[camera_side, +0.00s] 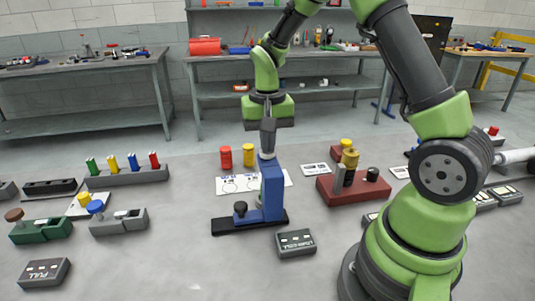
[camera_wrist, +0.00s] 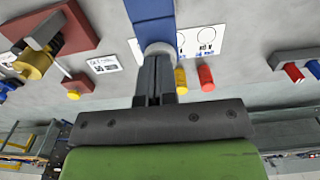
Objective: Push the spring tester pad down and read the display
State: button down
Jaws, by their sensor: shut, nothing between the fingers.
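The spring tester has a blue upright (camera_side: 272,190) on a black base (camera_side: 232,226) with a black knob (camera_side: 240,208). A pale round pad (camera_wrist: 158,48) shows at my fingertips in the wrist view, beside the blue upright (camera_wrist: 150,10). My gripper (camera_side: 267,150) points straight down at the top of the tester, its fingers together and empty. In the wrist view my gripper (camera_wrist: 155,65) overlaps the pad's edge; I cannot tell whether it touches or how far the pad is pressed. A small grey box with lettering (camera_side: 296,242) lies in front; its text is too small to read surely.
Red (camera_side: 226,158) and yellow (camera_side: 248,155) cylinders stand behind the tester by a white printed card (camera_side: 235,185). A dark red block with parts (camera_side: 350,192) stands to the right. Green (camera_side: 42,230) and grey (camera_side: 118,222) fixtures are left.

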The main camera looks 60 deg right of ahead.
dwell(0.4)
jog(key=shift+r, duration=3.35)
jog(key=shift+r, duration=0.1)
jog(key=s+a+r+n+t+y, duration=0.1)
jog(key=s+a+r+n+t, duration=0.1)
jog(key=s, duration=0.6)
jog(key=s+a+r+n+t+y, duration=0.1)
jog(key=s+a+r+n+t, duration=0.2)
jog(key=s+a+r+t, duration=0.2)
jog(key=s+a+r, duration=0.2)
jog(key=s+a, duration=0.1)
jog(key=shift+a+r, duration=0.2)
jog(key=shift+a, duration=0.1)
